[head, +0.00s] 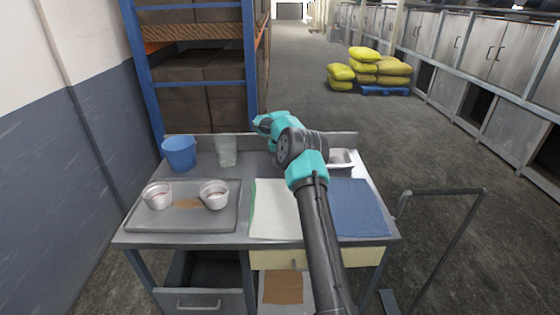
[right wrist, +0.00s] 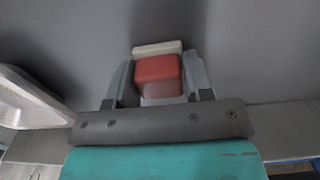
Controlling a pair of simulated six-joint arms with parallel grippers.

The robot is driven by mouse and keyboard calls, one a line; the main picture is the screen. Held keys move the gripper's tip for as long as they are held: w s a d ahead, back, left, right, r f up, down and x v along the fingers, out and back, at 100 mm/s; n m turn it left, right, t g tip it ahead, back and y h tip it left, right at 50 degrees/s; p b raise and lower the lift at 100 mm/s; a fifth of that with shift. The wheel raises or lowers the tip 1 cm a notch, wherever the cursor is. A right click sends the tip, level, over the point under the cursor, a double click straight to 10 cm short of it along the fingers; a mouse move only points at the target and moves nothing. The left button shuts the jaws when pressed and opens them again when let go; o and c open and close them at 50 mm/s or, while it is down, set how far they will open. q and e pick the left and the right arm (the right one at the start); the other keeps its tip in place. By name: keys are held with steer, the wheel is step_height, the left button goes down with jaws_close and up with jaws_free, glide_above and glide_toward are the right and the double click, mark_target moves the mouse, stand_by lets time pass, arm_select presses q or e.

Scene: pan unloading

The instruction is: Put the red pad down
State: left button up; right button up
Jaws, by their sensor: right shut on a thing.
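In the right wrist view my right gripper (right wrist: 158,92) is shut on the red pad (right wrist: 158,72), which sits between its two fingers. A pale strip (right wrist: 158,47) shows just past the pad; I cannot tell whether it is part of it. Grey surface lies behind, and I cannot tell whether the pad touches it. In the head view my right arm reaches over the back middle of the metal table (head: 225,240), and its wrist hides the gripper and the pad. My left gripper is not in view.
A tray (head: 150,222) with two white cups (head: 158,196) is at left. A blue bucket (head: 179,153) and clear glass (head: 225,152) stand behind. A metal pan (head: 343,158) is right of my wrist. A white sheet (head: 272,210) and blue mat (head: 358,207) lie in front.

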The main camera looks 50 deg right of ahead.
steer(key=shift+f, duration=0.1)
steer(key=o, duration=0.8)
steer(key=shift+o, duration=0.2)
step_height(320, 180, up, 12)
stand_by(0.9)
